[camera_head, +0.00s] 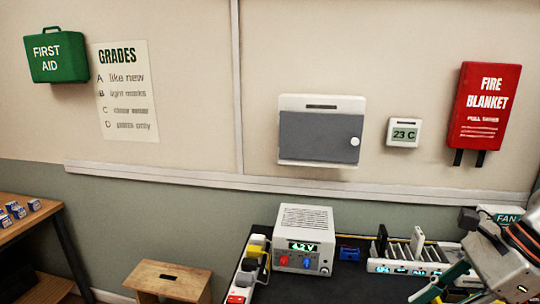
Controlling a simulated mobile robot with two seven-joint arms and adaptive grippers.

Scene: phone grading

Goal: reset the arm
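My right arm comes in at the lower right edge, over the right end of the dark bench (350,288). Its gripper (452,282) is only partly in view, near a teal-green piece, and I cannot tell whether the fingers are open or shut or whether they hold that piece. My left arm and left gripper are not in view. A white slotted rack (405,266) with small lit displays stands on the bench just left of my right arm.
A bench power supply (305,240) reading 4.2 V stands on the bench, with a power strip (247,272) to its left and a small blue item (349,253) to its right. A FAN-labelled unit (505,214) is behind my arm. A wooden stool (168,280) stands left. The bench's middle front is clear.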

